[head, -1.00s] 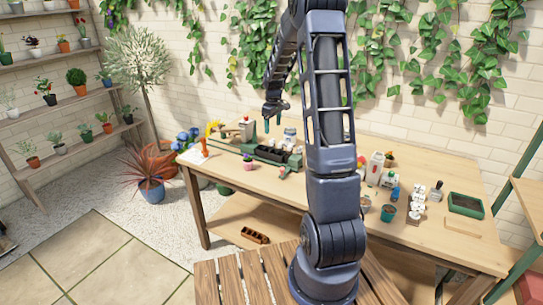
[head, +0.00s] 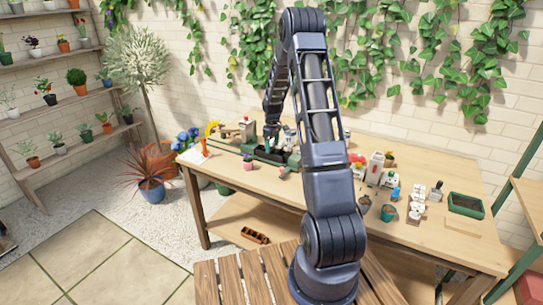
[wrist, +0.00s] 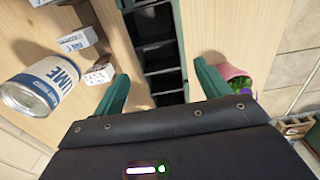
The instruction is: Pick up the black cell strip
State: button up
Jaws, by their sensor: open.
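The black cell strip (wrist: 160,52) shows in the wrist view as a row of dark square cells, between and beyond the fingers. A green edge runs along its sides. In the head view the strip (head: 270,155) lies on the table, partly hidden by my arm. My gripper (wrist: 160,83) is open, with one green finger to each side of the strip's line. In the head view my gripper (head: 272,140) is over the strip. I cannot tell how high it is or whether a finger touches the strip. The near end of the strip is hidden by the gripper body.
A can labelled LIME (wrist: 40,88) and small white boxes (wrist: 80,40) are left of the strip in the wrist view. A pink pot with a plant (wrist: 234,76) is close to the right finger. Bare tabletop (wrist: 210,25) shows right of the strip.

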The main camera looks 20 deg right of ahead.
aim_at(273, 155)
jog(key=shift+w+a+f, duration=0.1)
jog(key=shift+f, duration=1.2)
jog(key=shift+a+f, duration=0.1)
jog(key=shift+f, duration=1.2)
jog(key=c, duration=1.1)
jog(key=shift+c, duration=0.2)
jog(key=shift+r, duration=0.15)
